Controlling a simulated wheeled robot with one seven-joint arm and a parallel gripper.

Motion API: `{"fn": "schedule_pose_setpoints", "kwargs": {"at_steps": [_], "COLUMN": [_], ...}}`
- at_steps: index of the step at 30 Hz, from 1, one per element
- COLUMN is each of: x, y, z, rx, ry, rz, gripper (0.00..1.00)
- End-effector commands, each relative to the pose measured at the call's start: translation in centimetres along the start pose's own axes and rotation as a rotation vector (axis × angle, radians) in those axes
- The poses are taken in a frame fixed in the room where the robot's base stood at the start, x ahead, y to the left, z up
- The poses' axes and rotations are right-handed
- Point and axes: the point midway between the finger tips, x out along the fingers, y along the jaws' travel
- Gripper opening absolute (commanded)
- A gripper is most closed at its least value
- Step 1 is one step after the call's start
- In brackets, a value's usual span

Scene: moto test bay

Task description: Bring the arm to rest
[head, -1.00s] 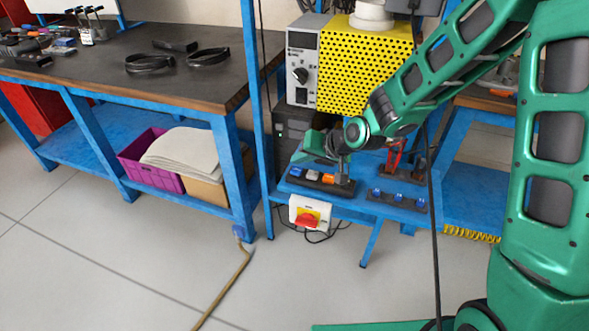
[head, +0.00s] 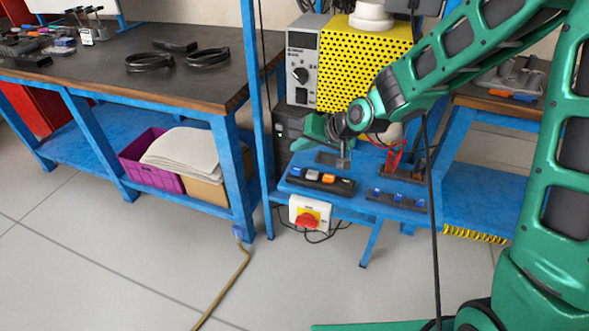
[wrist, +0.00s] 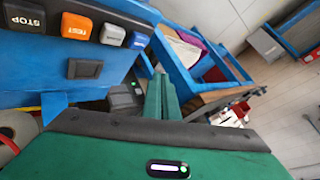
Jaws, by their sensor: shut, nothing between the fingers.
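My arm reaches in from the right in the head view, bent at the elbow. My gripper (head: 343,162) hangs over the blue shelf (head: 360,182), behind the button strip (head: 319,181). In the wrist view its green fingers (wrist: 161,97) are together with nothing between them. The strip carries a dark STOP button (wrist: 24,16), an orange RESET button (wrist: 76,26), a white button (wrist: 113,34) and a blue button (wrist: 137,40). The fingers appear apart from the buttons. The gap between fingertips and shelf is hard to judge.
A grey instrument (head: 304,68) and a yellow perforated box (head: 350,72) stand behind the shelf. Red pliers (head: 395,157) and a rack with blue parts (head: 397,199) are right of my gripper. A black cable (head: 434,235) hangs in front.

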Motion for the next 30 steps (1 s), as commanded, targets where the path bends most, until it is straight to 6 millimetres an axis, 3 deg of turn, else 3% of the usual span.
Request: {"fn": "schedule_pose_setpoints", "kwargs": {"at_steps": [10,14,17,23,26,30], "x": [0.0,-1.3,-4.1,-13.5,-18.8,-26.3], "y": [0.0,1.5,4.7,13.3,17.0,20.8], "z": [0.0,-0.3,-0.6,0.2,1.8,5.2], "rx": [0.0,-0.008,-0.018,0.01,0.055,0.151], "ry": [0.0,-0.004,-0.018,-0.081,-0.123,-0.188], "rz": [0.001,0.04,0.126,0.365,0.472,0.594], "gripper": [0.0,0.0,0.0,0.0,0.0,0.0]}}
